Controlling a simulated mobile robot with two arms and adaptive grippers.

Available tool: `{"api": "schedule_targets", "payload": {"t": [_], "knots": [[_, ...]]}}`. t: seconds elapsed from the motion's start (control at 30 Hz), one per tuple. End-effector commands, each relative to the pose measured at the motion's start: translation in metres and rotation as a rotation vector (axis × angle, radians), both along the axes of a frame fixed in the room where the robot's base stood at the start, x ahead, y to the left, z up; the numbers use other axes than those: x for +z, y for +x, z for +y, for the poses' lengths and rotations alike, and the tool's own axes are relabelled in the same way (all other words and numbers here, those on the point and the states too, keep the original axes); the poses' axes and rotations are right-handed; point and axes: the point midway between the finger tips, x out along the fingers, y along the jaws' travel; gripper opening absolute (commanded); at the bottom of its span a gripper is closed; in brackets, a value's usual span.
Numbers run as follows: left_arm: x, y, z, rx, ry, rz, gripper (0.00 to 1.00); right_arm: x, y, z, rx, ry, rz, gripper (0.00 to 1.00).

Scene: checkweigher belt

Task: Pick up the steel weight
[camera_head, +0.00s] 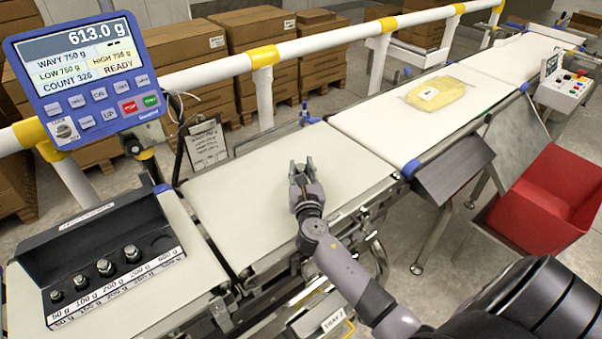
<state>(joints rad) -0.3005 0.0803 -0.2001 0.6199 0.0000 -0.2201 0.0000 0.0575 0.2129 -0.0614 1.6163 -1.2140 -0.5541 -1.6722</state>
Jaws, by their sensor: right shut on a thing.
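Several small knobbed steel weights (104,266) stand in a dark weight box (95,240) at the lower left, behind a label strip marked from 50 g to 500 g. The place by the 500 g mark looks dark, with no clear weight in it. My right gripper (301,166) is over the middle white belt (265,172), well right of the box. It is shut on a steel weight, which its fingers hide almost wholly. Whether the weight touches the belt I cannot tell. My left gripper is not in view.
A blue display (90,65) at the upper left reads 613.0 g. A yellow bag (436,93) lies on the far belt (395,125). A red bin (548,195) stands at the right. A white rail (320,42) runs behind. The middle belt is clear around my gripper.

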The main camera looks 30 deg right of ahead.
Motion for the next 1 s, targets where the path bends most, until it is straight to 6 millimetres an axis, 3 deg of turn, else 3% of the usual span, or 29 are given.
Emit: {"api": "schedule_targets", "payload": {"t": [0.17,0.37,0.8,1.0], "knots": [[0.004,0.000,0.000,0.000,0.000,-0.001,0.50,0.008,0.000,0.000,0.000,0.000,-0.001,0.00],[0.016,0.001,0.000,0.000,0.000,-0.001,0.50,0.037,0.000,0.000,0.002,0.000,-0.005,0.00],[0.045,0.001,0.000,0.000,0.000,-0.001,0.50,0.154,0.000,0.000,0.002,-0.003,-0.008,0.00],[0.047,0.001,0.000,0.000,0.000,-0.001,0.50,0.187,0.000,0.000,0.002,-0.002,-0.006,0.00]]}}
